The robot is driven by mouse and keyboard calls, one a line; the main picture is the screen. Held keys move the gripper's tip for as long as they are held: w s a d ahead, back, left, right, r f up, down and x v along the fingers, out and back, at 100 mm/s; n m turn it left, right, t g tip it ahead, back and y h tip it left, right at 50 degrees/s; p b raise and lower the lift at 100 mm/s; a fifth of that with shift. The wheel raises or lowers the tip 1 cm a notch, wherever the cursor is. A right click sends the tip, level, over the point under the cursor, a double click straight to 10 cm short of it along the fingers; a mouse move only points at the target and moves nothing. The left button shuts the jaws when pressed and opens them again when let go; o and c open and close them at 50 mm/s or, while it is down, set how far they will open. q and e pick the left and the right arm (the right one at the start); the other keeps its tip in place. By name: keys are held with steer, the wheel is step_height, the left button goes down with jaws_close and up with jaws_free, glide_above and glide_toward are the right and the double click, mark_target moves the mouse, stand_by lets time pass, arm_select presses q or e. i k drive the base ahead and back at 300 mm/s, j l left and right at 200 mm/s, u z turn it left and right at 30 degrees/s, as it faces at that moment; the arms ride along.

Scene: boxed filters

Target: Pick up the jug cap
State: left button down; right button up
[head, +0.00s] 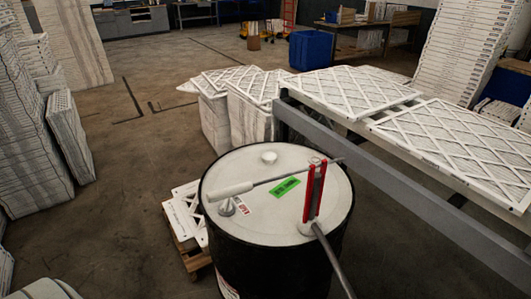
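A black drum (275,265) with an off-white top stands at the bottom centre of the head view. A small round white cap (269,157) sits on the far part of the drum top. A small grey-white conical piece (227,208) sits near the left of the top. I cannot tell for certain which one is the jug cap; the round white one looks most like a cap.
A rail table with filters (450,140) stands right. Filter stacks (30,150) stand left. The floor (140,130) between is mostly clear.

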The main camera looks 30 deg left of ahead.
mark_target(269, 158)
steer(key=i+j+z, duration=0.15)
steer(key=j, duration=1.05)
steer(key=j+z, duration=0.15)
steer(key=j, duration=1)
